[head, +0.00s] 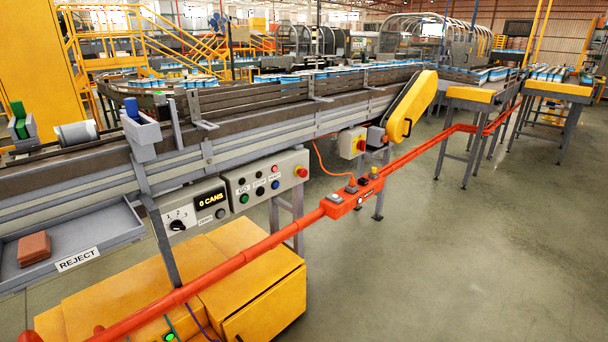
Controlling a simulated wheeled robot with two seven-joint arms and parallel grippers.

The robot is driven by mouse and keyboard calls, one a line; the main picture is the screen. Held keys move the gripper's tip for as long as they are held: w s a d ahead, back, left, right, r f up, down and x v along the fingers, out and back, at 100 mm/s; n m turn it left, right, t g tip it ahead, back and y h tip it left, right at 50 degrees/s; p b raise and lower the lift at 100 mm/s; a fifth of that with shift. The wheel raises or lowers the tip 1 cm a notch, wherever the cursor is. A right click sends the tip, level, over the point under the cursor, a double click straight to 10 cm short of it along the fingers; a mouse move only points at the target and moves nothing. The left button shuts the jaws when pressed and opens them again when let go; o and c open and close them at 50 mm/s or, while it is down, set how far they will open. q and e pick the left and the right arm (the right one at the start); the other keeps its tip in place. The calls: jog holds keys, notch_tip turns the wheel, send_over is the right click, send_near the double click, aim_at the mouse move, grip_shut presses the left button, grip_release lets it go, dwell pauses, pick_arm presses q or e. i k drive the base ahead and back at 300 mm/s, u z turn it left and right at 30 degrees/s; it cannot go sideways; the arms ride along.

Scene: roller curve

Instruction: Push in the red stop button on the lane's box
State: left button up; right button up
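A grey control box (262,187) is mounted on the side of the conveyor lane (95,178). A red round button (301,172) sits at the right end of its face and stands out from it. Neither of my grippers is in view.
An orange-red rail (265,262) runs diagonally in front of the boxes, carrying a small red box (352,199). A grey box (185,216) reads 0 CANS. A yellow cabinet (250,290) stands below. A REJECT tray (95,240) is left. The floor at right is clear.

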aim_at(303, 173)
jog(key=k, duration=0.6)
jog(key=z, duration=0.95)
jog(key=i, duration=0.85)
jog(key=z, duration=0.7)
jog(key=i, duration=0.75)
jog(key=u, duration=0.25)
